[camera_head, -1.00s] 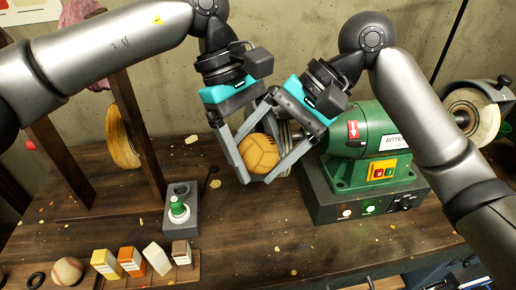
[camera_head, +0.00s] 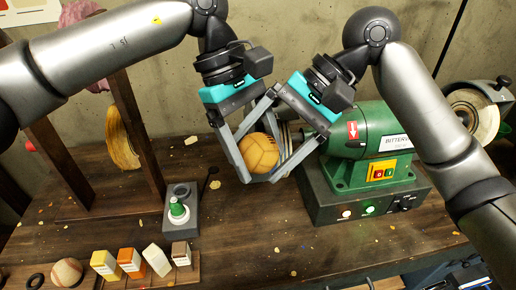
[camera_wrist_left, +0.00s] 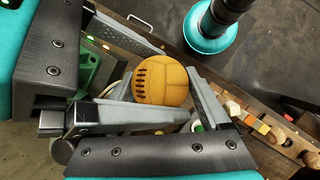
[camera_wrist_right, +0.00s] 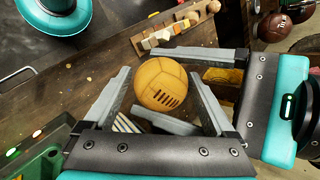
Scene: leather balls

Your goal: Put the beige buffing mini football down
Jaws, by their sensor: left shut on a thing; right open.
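The beige mini football (camera_head: 259,152), a tan panelled ball with dark lacing slots, is held in the air above the workbench, left of the green buffing machine (camera_head: 362,146). My left gripper (camera_head: 246,174) is shut on it; in the left wrist view the ball (camera_wrist_left: 160,82) sits between its fingers. My right gripper (camera_head: 268,158) is open, its fingers spread around the same ball. In the right wrist view the ball (camera_wrist_right: 161,84) shows its lacing, between the open fingers. Whether the right fingers touch it I cannot tell.
On the workbench (camera_head: 250,235) stand a grey holder with a green-capped bottle (camera_head: 178,208), several coloured blocks (camera_head: 131,262) and a baseball (camera_head: 67,271) at front left. A wooden rack (camera_head: 135,140) stands at left. The bench's front middle is clear.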

